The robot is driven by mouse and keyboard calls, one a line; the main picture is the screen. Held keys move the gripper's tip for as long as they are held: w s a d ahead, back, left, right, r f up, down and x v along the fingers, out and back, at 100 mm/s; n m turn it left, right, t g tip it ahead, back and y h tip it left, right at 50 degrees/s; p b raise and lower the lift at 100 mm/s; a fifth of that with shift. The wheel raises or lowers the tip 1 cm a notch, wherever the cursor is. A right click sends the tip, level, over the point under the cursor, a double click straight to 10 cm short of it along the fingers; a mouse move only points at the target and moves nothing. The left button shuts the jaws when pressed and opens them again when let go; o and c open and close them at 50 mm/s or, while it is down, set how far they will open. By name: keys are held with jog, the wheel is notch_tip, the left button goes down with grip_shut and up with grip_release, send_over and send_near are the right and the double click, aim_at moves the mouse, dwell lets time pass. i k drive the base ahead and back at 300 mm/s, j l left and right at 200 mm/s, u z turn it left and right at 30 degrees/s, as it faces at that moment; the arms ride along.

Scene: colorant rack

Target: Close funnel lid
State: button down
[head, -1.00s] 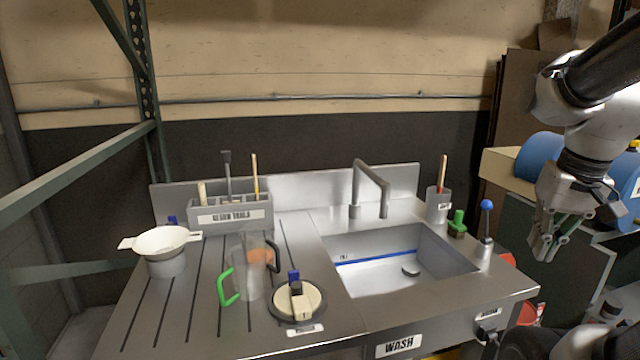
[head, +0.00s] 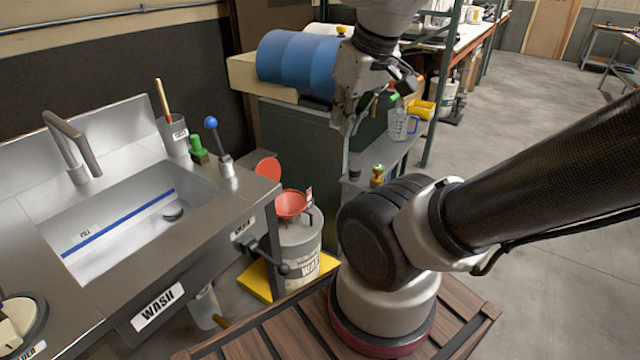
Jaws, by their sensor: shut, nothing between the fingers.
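A red funnel (head: 291,204) sits on top of a pale waste drum (head: 299,246) on the floor, right of the sink bench. Its round red lid (head: 267,168) stands raised behind the funnel's left side, so the funnel mouth is open. My gripper (head: 341,122) is shut and empty, pointing down above and to the right of the funnel, well apart from it and the lid. My arm hides part of the area right of the drum.
The steel sink (head: 120,225) with a blue-knobbed lever (head: 216,140) is at left. A black-handled valve (head: 265,255) juts from its front near the drum. A blue barrel (head: 298,62) lies behind my gripper. A shelf (head: 385,160) with a jug stands right. Open floor lies farther right.

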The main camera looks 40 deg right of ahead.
aim_at(269, 167)
jog(key=l+z, duration=0.3)
jog(key=l, duration=0.2)
jog(key=i+l+u, duration=0.25)
jog(key=l, duration=0.25)
jog(key=i+l+u, duration=0.15)
jog(key=l, duration=0.15)
